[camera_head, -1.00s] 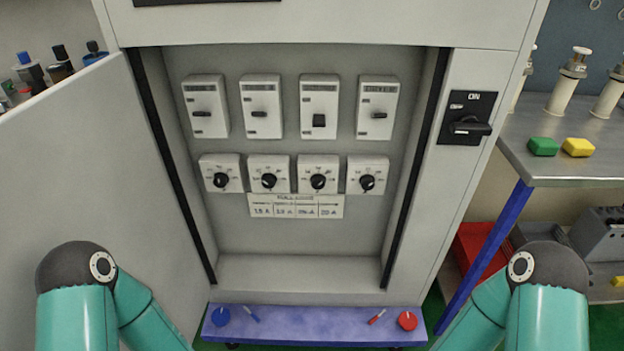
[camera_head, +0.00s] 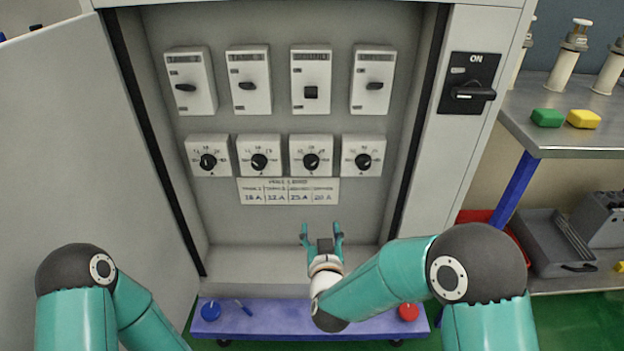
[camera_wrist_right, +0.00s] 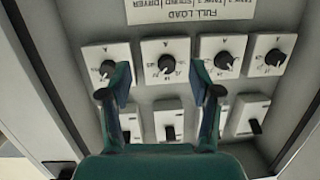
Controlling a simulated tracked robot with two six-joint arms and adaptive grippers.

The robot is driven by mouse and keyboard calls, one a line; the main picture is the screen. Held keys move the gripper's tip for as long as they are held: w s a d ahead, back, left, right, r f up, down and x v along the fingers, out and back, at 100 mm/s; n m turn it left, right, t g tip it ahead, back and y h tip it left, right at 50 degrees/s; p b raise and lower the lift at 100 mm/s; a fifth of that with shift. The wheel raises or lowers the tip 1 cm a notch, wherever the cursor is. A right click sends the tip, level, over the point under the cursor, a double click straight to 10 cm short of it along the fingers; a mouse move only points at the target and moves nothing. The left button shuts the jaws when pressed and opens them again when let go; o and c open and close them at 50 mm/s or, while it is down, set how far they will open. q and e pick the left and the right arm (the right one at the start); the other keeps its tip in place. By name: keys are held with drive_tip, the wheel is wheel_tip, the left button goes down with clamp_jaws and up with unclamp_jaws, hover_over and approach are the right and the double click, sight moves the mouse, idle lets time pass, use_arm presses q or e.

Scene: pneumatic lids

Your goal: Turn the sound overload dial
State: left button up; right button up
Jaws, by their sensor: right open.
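A row of overload dials with black knobs on white square plates runs across the open cabinet. The third dial from the left (camera_head: 311,160) sits below the third breaker, whose label seems to read "SOUND", though the print is small. In the right wrist view, which is upside down, it appears as the second dial from the left (camera_wrist_right: 165,64). My right gripper (camera_head: 322,230) is open and empty, below the dial row and apart from it. In the wrist view its fingers (camera_wrist_right: 161,90) frame that dial from a distance. My left gripper is out of view.
Breakers (camera_head: 311,82) sit above the dials, and a full-load label plate (camera_head: 288,191) below. The cabinet door (camera_head: 70,150) stands open at left. An ON switch (camera_head: 470,90) is on the right frame. A blue bench (camera_head: 270,322) lies below.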

sight(311, 165)
wheel_tip(311, 165, up, 6)
drive_tip(key=w+a+t, duration=0.2)
use_arm(q)
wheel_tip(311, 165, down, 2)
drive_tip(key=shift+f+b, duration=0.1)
drive_tip(key=shift+b, duration=0.55)
use_arm(e)
drive_tip(key=shift+h, duration=0.4)
drive_tip(key=w, duration=1.5)
drive_tip(key=shift+w+a, duration=0.15)
drive_tip(key=shift+w, duration=0.2)
drive_tip(key=c, duration=1.1)
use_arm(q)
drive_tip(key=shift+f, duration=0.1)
use_arm(e)
drive_tip(key=shift+m, duration=0.3)
drive_tip(key=shift+c, duration=0.2)
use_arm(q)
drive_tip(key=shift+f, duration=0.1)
use_arm(e)
drive_tip(key=shift+f, duration=0.1)
